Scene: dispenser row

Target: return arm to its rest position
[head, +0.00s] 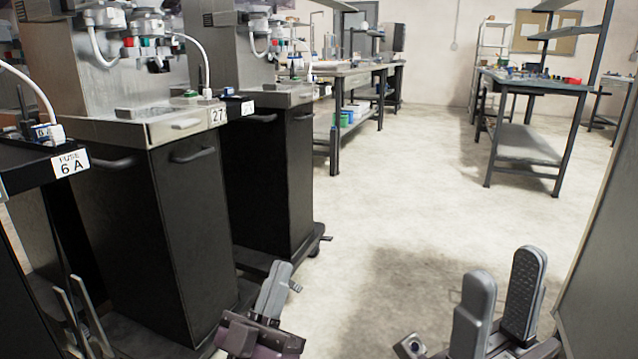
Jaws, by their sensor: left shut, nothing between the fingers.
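My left gripper (273,288) is low in the head view, left of centre, beside the black dispenser cabinets. Its grey fingers are together with nothing between them. My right gripper (502,290) is at the lower right over the pale floor. Its two grey padded fingers stand upright with a gap between them, and no object shows in the gap. Both arms behind the grippers are mostly outside the picture.
A row of dispensers with black cabinets (195,225) stands along the left. A tray labelled "6 A" (70,163) juts out at the near left. A grey panel (610,250) rises at the right edge. Workbenches (528,148) stand farther back. The floor (400,200) between is clear.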

